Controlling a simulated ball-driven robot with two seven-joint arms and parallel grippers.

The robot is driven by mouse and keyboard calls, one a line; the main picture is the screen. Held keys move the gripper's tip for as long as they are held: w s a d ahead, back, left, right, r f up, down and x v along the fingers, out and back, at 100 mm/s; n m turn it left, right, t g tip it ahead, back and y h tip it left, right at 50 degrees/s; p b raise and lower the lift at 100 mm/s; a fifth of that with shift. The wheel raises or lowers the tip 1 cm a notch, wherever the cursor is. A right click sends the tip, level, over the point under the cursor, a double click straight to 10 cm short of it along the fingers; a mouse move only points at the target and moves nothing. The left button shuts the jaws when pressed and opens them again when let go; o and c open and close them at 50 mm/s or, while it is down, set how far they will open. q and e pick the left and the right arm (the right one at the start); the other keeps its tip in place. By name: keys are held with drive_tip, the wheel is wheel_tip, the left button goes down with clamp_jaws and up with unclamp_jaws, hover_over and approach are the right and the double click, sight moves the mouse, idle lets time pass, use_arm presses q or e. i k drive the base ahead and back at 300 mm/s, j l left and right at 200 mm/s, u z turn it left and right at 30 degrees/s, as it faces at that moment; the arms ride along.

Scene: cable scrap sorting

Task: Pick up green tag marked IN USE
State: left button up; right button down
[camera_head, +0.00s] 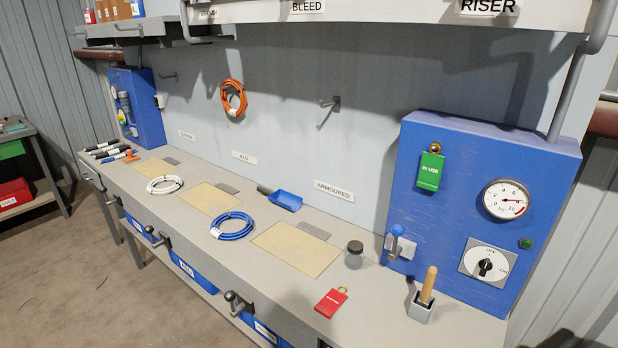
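The green tag (429,172) reads IN USE in white. It hangs upright from a brass-coloured peg (435,148) on the front of the blue panel box (460,150) at the right, left of the round pressure gauge (506,199). A red tag (331,302) with a brass-coloured loop lies flat on the bench below. Neither of my grippers can be made out in the head view, and nothing touches the green tag.
A shelf (400,14) overhangs the back. The box also bears a rotary switch (486,263).

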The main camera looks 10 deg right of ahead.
sight(431, 164)
drive_tip(key=l+z, duration=0.15)
drive_tip(key=z, duration=1.05)
drive_tip(key=i+j, duration=0.05)
